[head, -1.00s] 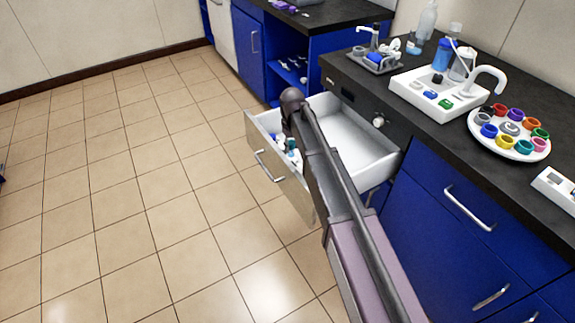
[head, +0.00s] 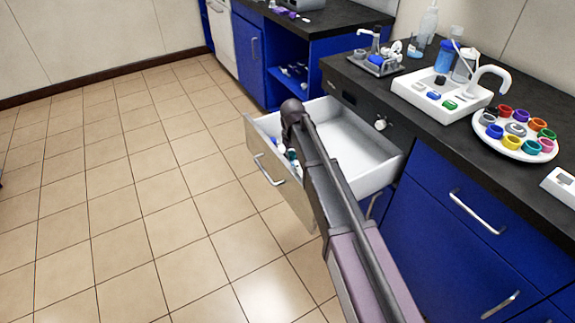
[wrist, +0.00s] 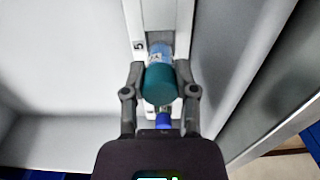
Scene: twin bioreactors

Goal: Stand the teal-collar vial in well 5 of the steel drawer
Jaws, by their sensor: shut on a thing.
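The teal-collar vial (wrist: 160,84) is between the two fingers of my gripper (wrist: 161,92) in the wrist view, seen from above. My gripper is shut on it. Its pale blue part shows beyond the teal collar, over a narrow white rack (wrist: 151,15) inside the drawer. A label "5" (wrist: 138,46) shows on the rack just left of the vial. The vial's lower end is hidden, so I cannot tell whether it is in the well. In the head view the steel drawer (head: 256,143) stands open, and my arm hides the gripper.
A blue-topped item (wrist: 163,121) shows close below the teal collar in the wrist view, partly hidden. The drawer's right part (head: 350,150) is empty. On the black counter are a white tray (head: 455,100) and a round plate of coloured rings (head: 515,150).

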